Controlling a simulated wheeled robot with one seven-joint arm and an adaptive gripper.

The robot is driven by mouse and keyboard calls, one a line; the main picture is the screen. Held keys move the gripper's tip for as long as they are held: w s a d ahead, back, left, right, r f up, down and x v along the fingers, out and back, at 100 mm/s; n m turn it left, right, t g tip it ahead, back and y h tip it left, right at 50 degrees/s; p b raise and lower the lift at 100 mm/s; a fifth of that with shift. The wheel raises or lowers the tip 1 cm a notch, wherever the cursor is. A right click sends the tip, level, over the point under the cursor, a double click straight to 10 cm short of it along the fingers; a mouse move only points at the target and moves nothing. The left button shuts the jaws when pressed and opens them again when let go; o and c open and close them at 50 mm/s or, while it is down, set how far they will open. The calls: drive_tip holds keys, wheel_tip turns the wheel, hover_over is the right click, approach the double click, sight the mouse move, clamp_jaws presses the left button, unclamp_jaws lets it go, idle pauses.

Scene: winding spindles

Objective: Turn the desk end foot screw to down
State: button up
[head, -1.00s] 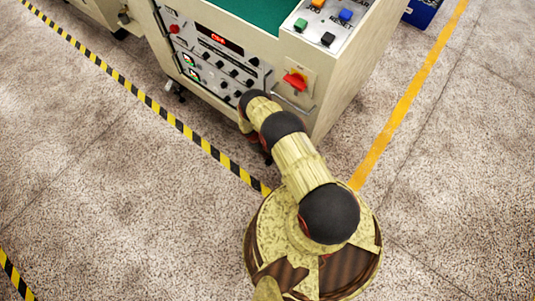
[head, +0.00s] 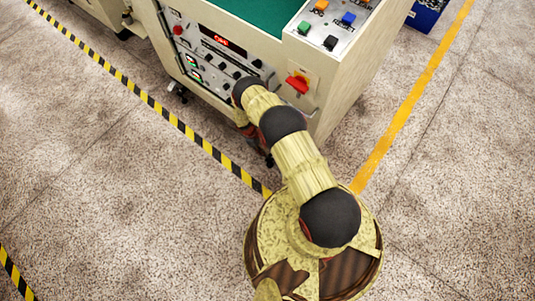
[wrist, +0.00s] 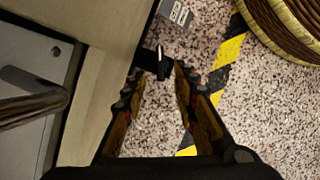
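In the wrist view a dark foot piece with a thin upright pin (wrist: 159,64) sticks out from the lower edge of the cream cabinet (wrist: 105,85). It looks like the foot screw; its up or down setting cannot be read. My gripper (wrist: 160,76) is open. Its two fingers point at this piece, one tip on each side of it; whether either touches is not clear. In the head view my arm hides the foot screw and most of my gripper. The cabinet's control panel (head: 223,55) and red rotary switch (head: 298,83) face my arm.
A metal handle (wrist: 30,103) juts from the cabinet face at the left of the wrist view. A small grey block (wrist: 177,12) lies beyond the fingers. Yellow-black floor tape (head: 150,103) runs along the cabinet.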

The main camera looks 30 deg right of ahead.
drive_tip(key=v, duration=0.5)
drive_tip(key=shift+o, duration=0.4)
